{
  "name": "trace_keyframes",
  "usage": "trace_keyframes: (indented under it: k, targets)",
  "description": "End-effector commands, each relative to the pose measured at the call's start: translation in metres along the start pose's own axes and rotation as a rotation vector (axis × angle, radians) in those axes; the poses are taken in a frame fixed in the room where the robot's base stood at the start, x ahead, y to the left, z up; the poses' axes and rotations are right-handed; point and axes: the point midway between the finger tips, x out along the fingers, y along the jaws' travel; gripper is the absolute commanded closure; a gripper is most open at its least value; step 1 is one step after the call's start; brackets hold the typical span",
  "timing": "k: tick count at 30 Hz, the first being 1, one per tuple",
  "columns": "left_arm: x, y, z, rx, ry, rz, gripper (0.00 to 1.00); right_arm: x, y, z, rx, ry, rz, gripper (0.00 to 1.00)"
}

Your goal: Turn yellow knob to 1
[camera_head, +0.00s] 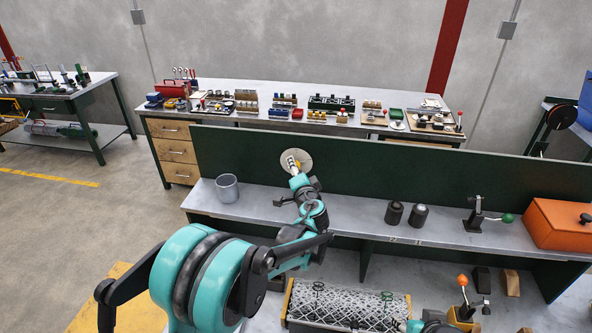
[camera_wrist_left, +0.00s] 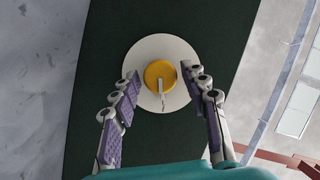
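The yellow knob (camera_wrist_left: 153,74) sits on a round pale dial plate (camera_wrist_left: 138,52) on the dark green upright panel. A light grey bar on the knob points downward in the left wrist view, and small marks below it are too small to read. In the head view the dial plate (camera_head: 303,158) shows behind my left gripper (camera_head: 293,165), which partly hides the knob. In the left wrist view my left gripper (camera_wrist_left: 160,83) is open, its fingers apart on either side of the knob, with no contact visible. Part of my right arm shows at the head view's bottom edge; its gripper is unclear.
A metal cup (camera_head: 227,188) stands on the shelf left of my left arm. Two dark cylinders (camera_head: 394,213), a green-handled lever (camera_head: 475,213) and an orange box (camera_head: 558,222) stand to the right. A chainlink roll (camera_head: 345,303) lies below. The green panel (camera_head: 430,175) is otherwise bare.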

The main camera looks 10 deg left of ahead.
Motion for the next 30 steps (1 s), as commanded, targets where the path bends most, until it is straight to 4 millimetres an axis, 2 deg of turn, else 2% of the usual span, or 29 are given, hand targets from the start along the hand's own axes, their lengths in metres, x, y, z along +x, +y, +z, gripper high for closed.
trace_keyframes:
  k: [11,14,24,30]
  targets:
    - [-0.005,0.0,0.0,0.0,0.001,0.0,0.47,0.0,0.0,0.0,0.0,0.0,0.0,0.6]
    - [-0.017,0.0,-0.001,0.0,0.002,0.001,0.47,0.0,0.0,0.0,0.0,0.0,0.0,0.6]
    - [-0.09,0.0,-0.001,0.001,0.003,0.001,0.47,0.0,0.0,0.0,0.0,0.0,0.0,0.6]
    - [-0.115,0.001,-0.001,0.0,0.002,0.001,0.47,0.0,0.0,0.0,0.0,0.0,0.0,0.6]
